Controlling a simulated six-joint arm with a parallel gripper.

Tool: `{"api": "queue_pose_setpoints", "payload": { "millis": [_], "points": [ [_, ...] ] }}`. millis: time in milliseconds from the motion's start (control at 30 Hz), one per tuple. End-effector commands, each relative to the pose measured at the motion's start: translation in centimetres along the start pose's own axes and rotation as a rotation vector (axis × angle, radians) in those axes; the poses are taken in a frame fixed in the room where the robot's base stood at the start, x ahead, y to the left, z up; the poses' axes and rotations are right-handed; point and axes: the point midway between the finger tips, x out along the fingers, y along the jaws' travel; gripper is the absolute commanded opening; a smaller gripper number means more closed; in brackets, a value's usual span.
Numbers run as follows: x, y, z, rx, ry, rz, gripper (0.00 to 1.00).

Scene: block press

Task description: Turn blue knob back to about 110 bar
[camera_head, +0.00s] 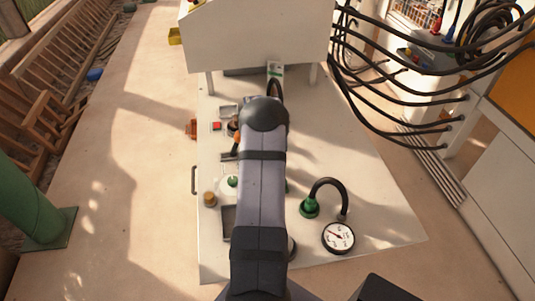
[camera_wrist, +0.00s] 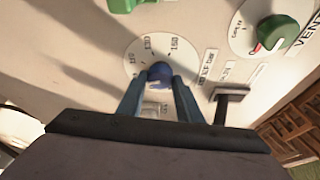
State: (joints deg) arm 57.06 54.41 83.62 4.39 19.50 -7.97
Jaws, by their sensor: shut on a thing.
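The blue knob (camera_wrist: 159,72) sits on a round white dial plate (camera_wrist: 145,47) with printed numbers in the wrist view. My gripper (camera_wrist: 159,84) is shut on it, one finger on each side. The knob's pointer mark cannot be made out, so I cannot tell its setting. In the head view my arm hides the blue knob and the gripper. A round pressure gauge (camera_head: 338,230) with a white face and dark needle shows at the panel's lower right. Its numbers are too small to read.
A green knob with a red mark (camera_wrist: 273,33) is on a dial at upper right in the wrist view. A dark T-shaped handle (camera_wrist: 228,95) stands right of my fingers. In the head view, a green fitting with a black hose (camera_head: 310,207) and a red button (camera_head: 216,126) are on the panel.

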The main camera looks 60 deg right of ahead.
Motion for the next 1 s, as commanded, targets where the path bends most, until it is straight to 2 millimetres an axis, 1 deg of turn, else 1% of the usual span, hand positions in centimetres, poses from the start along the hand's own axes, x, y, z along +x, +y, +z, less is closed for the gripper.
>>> {"api": "queue_pose_setpoints", "payload": {
  "millis": [700, 1000],
  "points": [
    [0.59, -0.49, 0.06, 0.468, 0.001, 0.193, 0.1],
    [0.3, -0.52, -0.05, 0.577, -0.001, 0.237, 0.1]
  ]
}}
